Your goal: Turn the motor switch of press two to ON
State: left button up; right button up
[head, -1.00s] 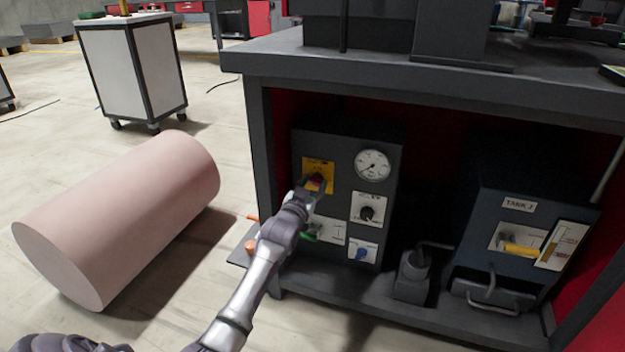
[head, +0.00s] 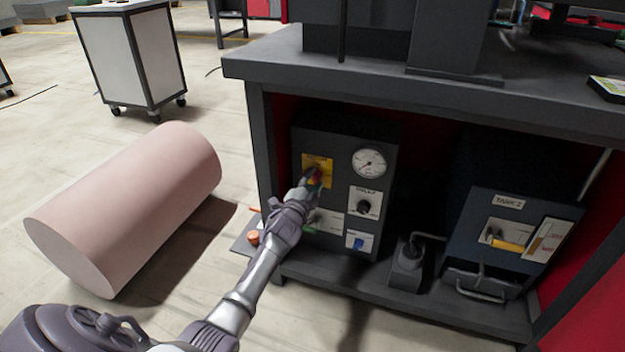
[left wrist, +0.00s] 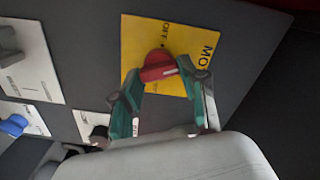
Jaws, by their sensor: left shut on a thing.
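The motor switch is a red knob (left wrist: 158,66) on a yellow plate (left wrist: 190,40) in the left wrist view. The plate also shows in the head view (head: 314,165), at the upper left of the dark control panel (head: 340,148) under the bench. My left gripper (left wrist: 160,84) has its two green fingers on either side of the red knob and is shut on it. In the head view my left gripper (head: 309,185) covers most of the knob, so its angle is hard to read there. My right gripper is not in view.
The panel also carries a gauge (head: 369,163), a black knob (head: 364,206) and a blue switch (head: 358,243). A tank unit (head: 515,230) with a yellow handle stands to the right. A pink cylinder (head: 125,205) lies on the floor at left.

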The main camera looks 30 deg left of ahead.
pick_arm(q)
jog(key=m, duration=0.5)
jog(key=shift+f, duration=0.1)
jog(key=shift+d, duration=0.1)
dwell(0.3)
jog(key=o, duration=1.1)
jog(key=shift+o, duration=0.2)
jog(key=v, duration=1.2)
